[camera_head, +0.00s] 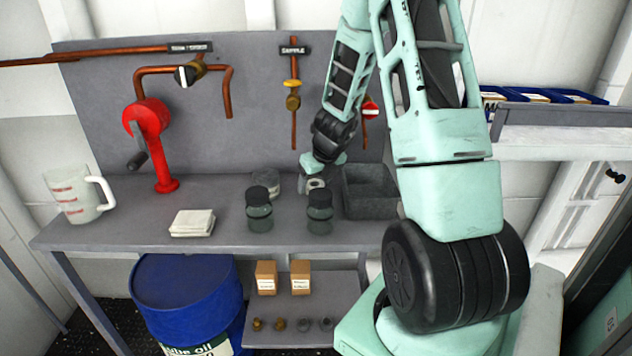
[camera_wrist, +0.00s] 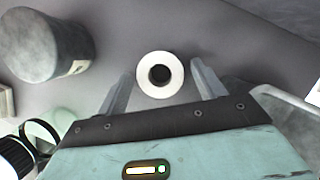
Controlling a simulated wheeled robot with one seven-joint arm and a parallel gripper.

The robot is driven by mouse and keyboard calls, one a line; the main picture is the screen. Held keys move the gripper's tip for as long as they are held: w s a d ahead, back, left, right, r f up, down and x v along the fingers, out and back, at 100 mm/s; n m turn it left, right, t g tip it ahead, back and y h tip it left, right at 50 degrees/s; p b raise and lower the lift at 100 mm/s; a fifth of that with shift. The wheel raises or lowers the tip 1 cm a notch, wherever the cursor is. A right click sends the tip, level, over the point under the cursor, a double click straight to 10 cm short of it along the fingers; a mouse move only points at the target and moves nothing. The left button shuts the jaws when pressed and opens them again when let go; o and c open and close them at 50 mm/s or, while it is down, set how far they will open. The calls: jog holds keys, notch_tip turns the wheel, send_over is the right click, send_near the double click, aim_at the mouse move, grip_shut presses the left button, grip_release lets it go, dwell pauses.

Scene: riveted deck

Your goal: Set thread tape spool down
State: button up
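The thread tape spool (camera_wrist: 144,88) is a white ring with a dark hole. In the wrist view it sits between the two fingertips of my gripper (camera_wrist: 161,78), its open face towards the camera. The fingers close in on both sides of it. In the head view the spool (camera_head: 316,184) shows low over the grey workbench (camera_head: 130,232), behind the right dark-lidded jar, with my gripper (camera_head: 314,180) pointing down at it. The jar partly hides the space under the spool, so I cannot tell whether it touches the bench top.
Two dark-lidded jars (camera_head: 260,218) (camera_head: 320,220) stand in front of the gripper. A grey can (camera_head: 268,180) is to its left, and a dark open bin (camera_head: 368,205) close to its right. A folded white cloth (camera_head: 192,223), red hand-cranked device (camera_head: 150,130) and measuring jug (camera_head: 72,195) stand further left.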

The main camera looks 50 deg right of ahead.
jog(key=shift+r, duration=0.3)
jog(key=p+v, duration=0.3)
jog(key=v, duration=0.4)
jog(key=shift+s+r, duration=0.1)
dwell(0.3)
